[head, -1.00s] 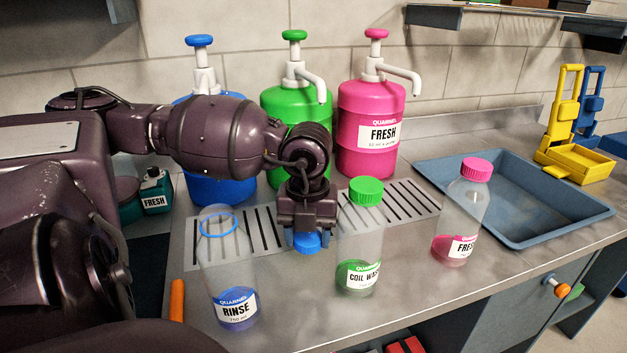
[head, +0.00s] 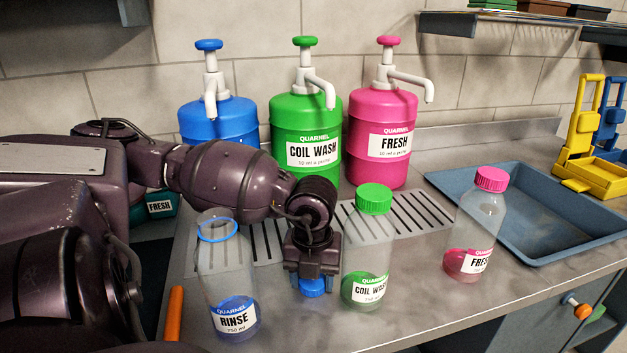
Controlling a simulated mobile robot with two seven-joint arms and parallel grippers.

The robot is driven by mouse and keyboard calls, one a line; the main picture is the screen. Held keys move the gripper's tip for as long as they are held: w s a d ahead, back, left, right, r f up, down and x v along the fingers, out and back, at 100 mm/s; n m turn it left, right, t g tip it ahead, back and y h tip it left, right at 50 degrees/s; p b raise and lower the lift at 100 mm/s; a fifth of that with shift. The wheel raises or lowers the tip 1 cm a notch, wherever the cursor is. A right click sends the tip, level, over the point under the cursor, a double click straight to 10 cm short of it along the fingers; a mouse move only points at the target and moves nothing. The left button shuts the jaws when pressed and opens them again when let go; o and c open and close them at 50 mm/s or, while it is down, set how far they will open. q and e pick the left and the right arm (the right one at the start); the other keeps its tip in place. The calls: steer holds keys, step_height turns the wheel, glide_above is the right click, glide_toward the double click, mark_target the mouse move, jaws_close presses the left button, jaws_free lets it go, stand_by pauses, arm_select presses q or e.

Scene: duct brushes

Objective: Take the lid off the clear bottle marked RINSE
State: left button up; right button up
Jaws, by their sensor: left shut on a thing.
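The clear RINSE bottle (head: 229,285) stands upright at the front left of the counter. Its top is open, with a blue ring at the neck and some blue liquid at the bottom. My left gripper (head: 312,284) is to the right of the bottle, apart from it, pointing down. It is shut on the blue lid (head: 312,288), which shows below the fingers, low at the counter. Whether the lid touches the counter I cannot tell. My right gripper is not in view.
A clear COIL WASH bottle (head: 365,262) with a green lid stands close right of my left gripper. A clear FRESH bottle (head: 477,225) with a pink lid is farther right. Blue, green (head: 304,135) and pink (head: 381,140) pump jugs stand behind. A blue-grey basin (head: 545,255) is at right.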

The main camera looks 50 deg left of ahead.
arm_select(q)
steer(key=shift+f, duration=0.25)
steer(key=o, duration=0.7)
steer(key=shift+o, duration=0.2)
steer(key=shift+r, duration=0.1)
steer(key=shift+r, duration=0.55)
step_height(320, 180, up, 11)
steer(key=p, duration=0.2)
steer(key=shift+p, duration=0.3)
steer(key=shift+r, duration=0.2)
